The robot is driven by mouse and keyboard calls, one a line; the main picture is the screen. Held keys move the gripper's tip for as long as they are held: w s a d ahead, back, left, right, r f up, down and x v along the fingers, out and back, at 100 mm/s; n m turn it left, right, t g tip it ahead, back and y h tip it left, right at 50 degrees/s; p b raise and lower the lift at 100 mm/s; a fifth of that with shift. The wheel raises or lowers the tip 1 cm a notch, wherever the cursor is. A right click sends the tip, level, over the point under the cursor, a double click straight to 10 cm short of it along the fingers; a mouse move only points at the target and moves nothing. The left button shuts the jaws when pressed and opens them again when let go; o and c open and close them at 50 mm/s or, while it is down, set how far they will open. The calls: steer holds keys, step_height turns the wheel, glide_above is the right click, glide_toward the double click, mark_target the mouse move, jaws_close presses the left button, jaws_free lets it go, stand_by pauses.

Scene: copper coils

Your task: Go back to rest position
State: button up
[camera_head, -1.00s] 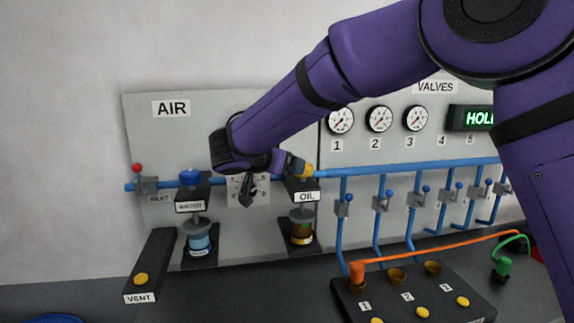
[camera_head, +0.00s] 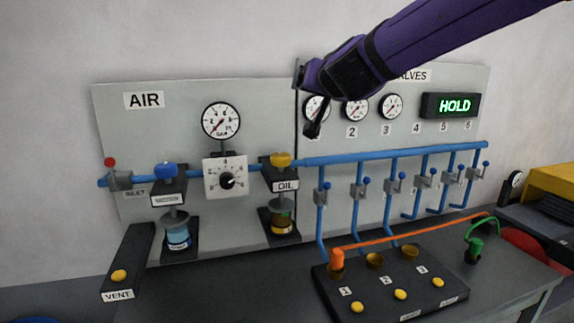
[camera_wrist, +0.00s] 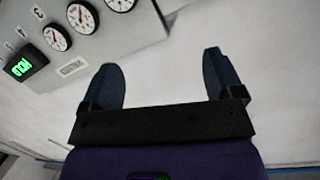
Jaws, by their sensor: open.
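My purple arm reaches in from the upper right in the head view. My gripper (camera_head: 312,130) is in front of the panel near gauge 1, well above the blue pipe, and holds nothing. In the wrist view my gripper (camera_wrist: 165,80) shows two dark fingers spread wide apart, with only bare wall between them. The panel's gauges (camera_wrist: 58,38) and the green display (camera_wrist: 25,66) lie to the left of the fingers there.
The AIR panel (camera_head: 150,130) carries a dial (camera_head: 226,178), a pressure gauge (camera_head: 221,122) and blue pipes (camera_head: 400,155). On the bench stand a numbered block (camera_head: 390,290) with an orange plug (camera_head: 337,260), a green plug (camera_head: 474,248) and a VENT block (camera_head: 125,265).

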steer(key=s+d+f+g+h, duration=0.1)
steer(key=s+d+f+g, duration=0.2)
steer(key=s+d, duration=0.5)
steer(key=s+d+f+g+h, duration=0.1)
steer(key=s+d+f+g, duration=0.2)
steer(key=s, duration=1.1)
steer(key=s+d+f+g+h, duration=0.1)
steer(key=s+d+f+g, duration=0.2)
steer(key=s+d+f, duration=0.4)
steer(key=s+d, duration=0.3)
steer(key=d, duration=0.3)
steer(key=shift+s+f+n+g, duration=0.3)
steer(key=shift+s+f+g, duration=0.05)
steer(key=shift+s+g, duration=0.05)
